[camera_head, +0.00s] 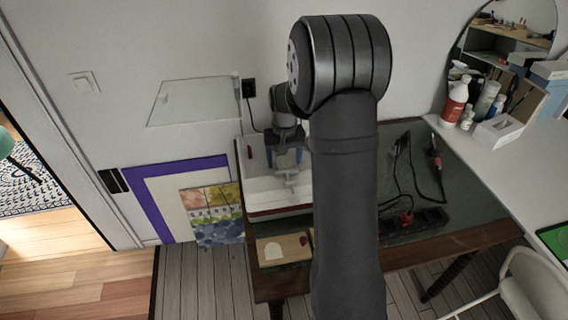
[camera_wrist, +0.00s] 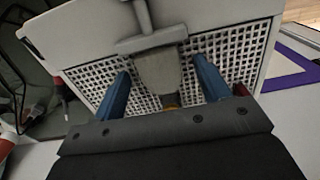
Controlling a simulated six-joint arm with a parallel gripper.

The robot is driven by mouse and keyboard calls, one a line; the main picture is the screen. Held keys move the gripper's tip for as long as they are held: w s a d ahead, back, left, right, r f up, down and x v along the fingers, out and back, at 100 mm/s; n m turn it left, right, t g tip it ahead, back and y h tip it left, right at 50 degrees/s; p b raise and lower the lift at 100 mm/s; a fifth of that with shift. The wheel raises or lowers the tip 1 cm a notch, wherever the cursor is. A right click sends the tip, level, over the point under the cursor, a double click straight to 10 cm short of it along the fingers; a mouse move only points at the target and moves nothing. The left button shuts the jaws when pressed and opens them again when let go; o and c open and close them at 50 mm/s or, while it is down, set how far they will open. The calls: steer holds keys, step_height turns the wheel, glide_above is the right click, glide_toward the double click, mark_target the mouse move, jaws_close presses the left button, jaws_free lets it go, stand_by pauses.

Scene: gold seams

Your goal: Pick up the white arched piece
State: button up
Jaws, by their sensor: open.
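A small white piece with a rounded, arched top (camera_head: 272,251) lies flat on the left part of a tan board or shallow tray (camera_head: 286,258) at the table's front left. My gripper (camera_head: 287,160) is behind and above it, over a white box-like unit. In the wrist view, my gripper (camera_wrist: 165,85) has two blue fingers held wide apart. A grey T-shaped part (camera_wrist: 158,62) shows between and beyond the fingers; I cannot tell whether they touch it. The white arched piece does not show in the wrist view.
The white unit (camera_head: 258,190) has a perforated face (camera_wrist: 230,50) in the wrist view. A dark red piece (camera_head: 303,241) is on the tan board. Cables and a power strip (camera_head: 415,222) lie right on the dark table. Bottles (camera_head: 456,100) stand at the back right.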

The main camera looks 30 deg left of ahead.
steer(key=shift+f, duration=0.1)
steer(key=shift+c, duration=0.4)
steer(key=c, duration=1)
